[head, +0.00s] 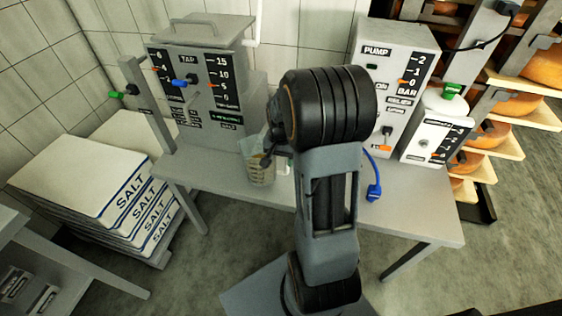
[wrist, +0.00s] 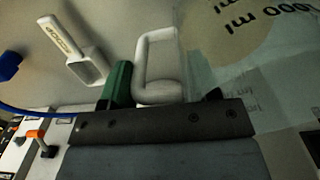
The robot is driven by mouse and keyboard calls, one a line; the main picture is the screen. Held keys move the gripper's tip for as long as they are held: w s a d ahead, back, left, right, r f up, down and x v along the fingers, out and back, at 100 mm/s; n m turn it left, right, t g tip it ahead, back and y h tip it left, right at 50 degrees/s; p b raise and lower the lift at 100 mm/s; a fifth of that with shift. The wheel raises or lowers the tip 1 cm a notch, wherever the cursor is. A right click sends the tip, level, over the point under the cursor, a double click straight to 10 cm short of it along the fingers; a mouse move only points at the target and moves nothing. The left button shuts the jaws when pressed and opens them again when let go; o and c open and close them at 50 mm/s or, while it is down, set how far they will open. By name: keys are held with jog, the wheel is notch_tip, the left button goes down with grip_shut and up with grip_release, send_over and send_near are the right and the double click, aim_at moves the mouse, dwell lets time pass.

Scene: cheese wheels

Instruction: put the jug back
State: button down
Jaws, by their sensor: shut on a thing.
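The clear jug (wrist: 245,60) fills the right of the wrist view, with "1000 ml" printed on its wall. Its pale loop handle (wrist: 158,62) stands at the jaws of my gripper (wrist: 165,97), which is shut on it. In the head view the jug (head: 260,174) shows just left of my arm, in front of the tap unit, over the grey table (head: 410,205). My arm hides most of the gripper there. I cannot tell whether the jug touches the table.
A white labelled tool (wrist: 75,50) lies near the handle. Salt sacks (head: 80,170) are stacked left.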

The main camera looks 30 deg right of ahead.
jog(key=shift+f, duration=0.65)
jog(key=shift+f, duration=0.2)
jog(key=shift+c, duration=1.8)
grip_release()
notch_tip(320, 180, up, 12)
jog(key=shift+f+p, duration=0.25)
jog(key=shift+p, duration=0.55)
jog(key=shift+a+r, duration=0.2)
jog(key=shift+r, duration=0.15)
jog(key=s+a+r+n+t, duration=0.2)
jog(key=s+a+n+t, duration=0.1)
jog(key=s+a+n, duration=0.6)
jog(key=s+a, duration=0.2)
jog(key=a, duration=0.2)
jog(key=shift+s+a+r, duration=0.15)
jog(key=shift+a+r, duration=0.05)
jog(key=shift+a, duration=0.1)
